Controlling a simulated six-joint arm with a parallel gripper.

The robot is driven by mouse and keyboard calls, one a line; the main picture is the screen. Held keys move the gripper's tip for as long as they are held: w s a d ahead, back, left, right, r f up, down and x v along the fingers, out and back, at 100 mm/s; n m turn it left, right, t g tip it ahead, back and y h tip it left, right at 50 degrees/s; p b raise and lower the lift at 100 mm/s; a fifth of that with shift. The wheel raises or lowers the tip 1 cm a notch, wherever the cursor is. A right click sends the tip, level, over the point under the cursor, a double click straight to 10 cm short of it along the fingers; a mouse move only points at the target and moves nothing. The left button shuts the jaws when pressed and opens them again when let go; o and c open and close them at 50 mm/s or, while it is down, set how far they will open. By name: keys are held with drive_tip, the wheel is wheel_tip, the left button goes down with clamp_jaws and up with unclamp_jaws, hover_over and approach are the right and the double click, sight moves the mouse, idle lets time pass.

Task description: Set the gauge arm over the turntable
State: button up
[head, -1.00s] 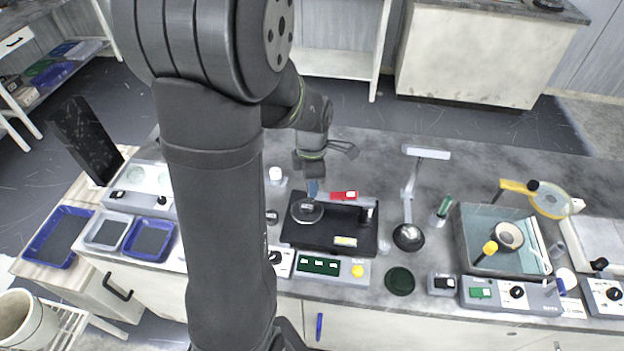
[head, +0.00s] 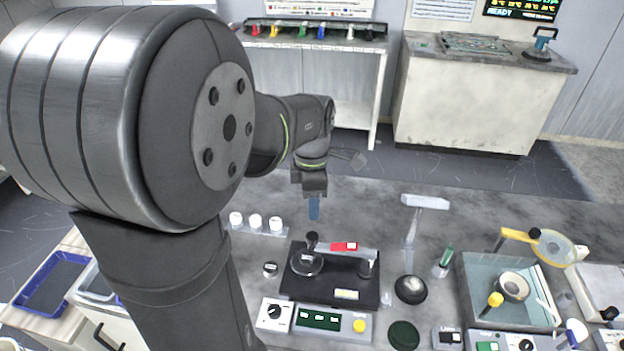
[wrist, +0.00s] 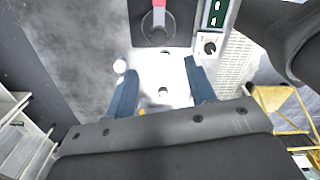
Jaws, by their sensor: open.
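A black gauge stand (head: 343,289) sits on the bench, with a round clear-topped turntable (head: 307,264) at its left. The gauge arm with a red handle (head: 343,246) lies along the stand's back edge, right of the turntable. A short dark post (head: 369,264) stands at the stand's right. My gripper (head: 314,212) is open and empty, with blue fingers pointing down, above the bench behind the stand. In the wrist view, the red handle (wrist: 158,4) and part of the stand show at the top edge, beyond my open fingers (wrist: 162,75).
Several white-capped bottles (head: 256,221) stand in a row behind and left of the stand. A control box (head: 318,319) with a green display and yellow button is in front.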

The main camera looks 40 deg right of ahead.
wheel_tip(320, 180, up, 6)
hover_over(313, 234)
drive_tip(key=shift+s+a+f, duration=0.15)
drive_tip(key=shift+s+a, duration=0.1)
drive_tip(key=shift+a, duration=0.1)
wheel_tip(313, 234, down, 18)
drive_tip(key=shift+r, duration=0.25)
idle(0.6)
wheel_tip(313, 234, up, 18)
drive_tip(key=shift+m, duration=0.3)
drive_tip(key=f, duration=1.8)
drive_tip(key=shift+w+d, duration=0.3)
drive_tip(key=shift+w+d+m, duration=0.25)
drive_tip(key=shift+d+m, duration=0.05)
drive_tip(key=shift+o, duration=0.2)
